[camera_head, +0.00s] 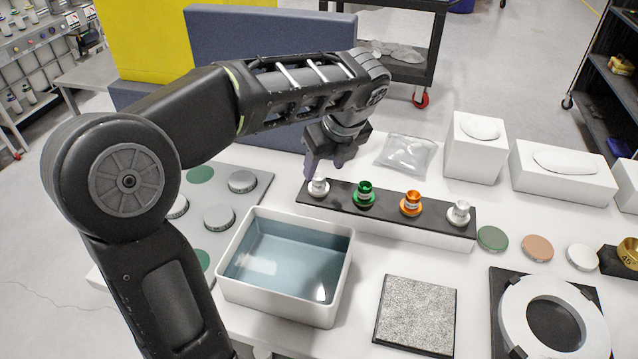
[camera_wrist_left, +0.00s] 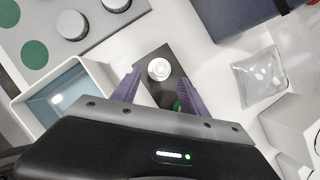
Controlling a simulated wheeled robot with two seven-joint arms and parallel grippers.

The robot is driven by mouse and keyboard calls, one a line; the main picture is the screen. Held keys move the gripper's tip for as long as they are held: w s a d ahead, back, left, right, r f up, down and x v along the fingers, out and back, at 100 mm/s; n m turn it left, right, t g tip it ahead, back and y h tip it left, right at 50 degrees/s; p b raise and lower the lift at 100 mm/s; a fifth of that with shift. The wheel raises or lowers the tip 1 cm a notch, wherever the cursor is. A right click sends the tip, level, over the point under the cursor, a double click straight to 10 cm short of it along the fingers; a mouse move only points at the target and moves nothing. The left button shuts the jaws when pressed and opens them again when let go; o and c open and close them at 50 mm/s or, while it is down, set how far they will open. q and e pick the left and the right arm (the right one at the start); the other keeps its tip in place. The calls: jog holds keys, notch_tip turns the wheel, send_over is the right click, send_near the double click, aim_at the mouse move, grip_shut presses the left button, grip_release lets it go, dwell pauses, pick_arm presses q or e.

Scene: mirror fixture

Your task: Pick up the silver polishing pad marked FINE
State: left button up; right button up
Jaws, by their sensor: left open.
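A dark-topped rack (camera_head: 340,200) holds several small knobbed polishing pads in a row. A silver pad (camera_head: 318,187) stands at its left end and another silver pad (camera_head: 459,213) at its right end; I cannot read FINE on either. A green pad (camera_head: 364,194) and an orange pad (camera_head: 411,203) stand between them. My left gripper (camera_head: 322,164) is open, just above the left-end silver pad. In the left wrist view the purple fingers of the gripper (camera_wrist_left: 158,90) are apart, and the silver pad (camera_wrist_left: 159,68) shows just beyond the gap between them. My right gripper is not in view.
A white basin of liquid (camera_head: 334,306) stands in front and to the left of the rack. A grey board with discs (camera_head: 240,208) lies farther left. A clear bag (camera_head: 407,153) and white boxes (camera_head: 475,152) are behind. A speckled tile (camera_head: 417,314) and ring fixture (camera_head: 513,308) lie in front.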

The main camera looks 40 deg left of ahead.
aim_at(319, 179)
pick_arm(q)
jog(key=shift+p+x, duration=0.35)
jog(key=shift+x, duration=2.3)
jog(key=shift+r, duration=0.1)
grip_shut()
